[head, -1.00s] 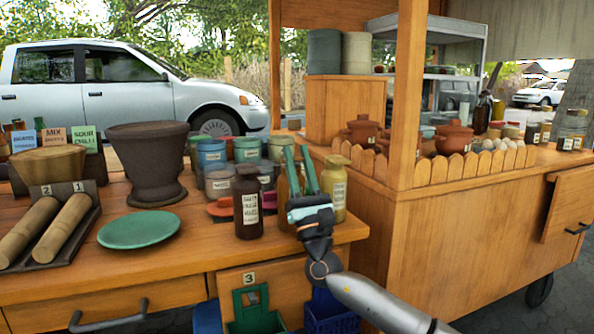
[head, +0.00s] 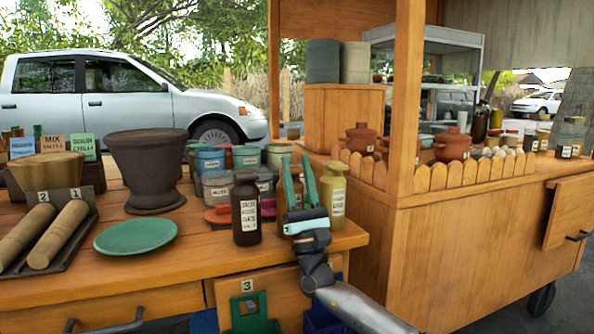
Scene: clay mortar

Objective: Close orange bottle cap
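An orange-brown bottle (head: 280,208) stands near the right end of the wooden table, largely hidden behind my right gripper. Its top is hard to make out, so I cannot tell whether a cap sits on it. My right gripper (head: 298,163) points up in front of it with two green fingers apart. I cannot tell whether the fingers are around the bottle or only in front of it. An orange-red flat disc (head: 217,215) lies on the table left of the dark bottle. My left gripper is not in view.
A dark brown bottle (head: 246,208) stands close on the left and a yellow bottle (head: 333,193) close on the right. Several jars (head: 216,187) crowd behind. A green plate (head: 136,236) and a clay mortar (head: 150,172) are further left. A wooden post (head: 405,100) rises at right.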

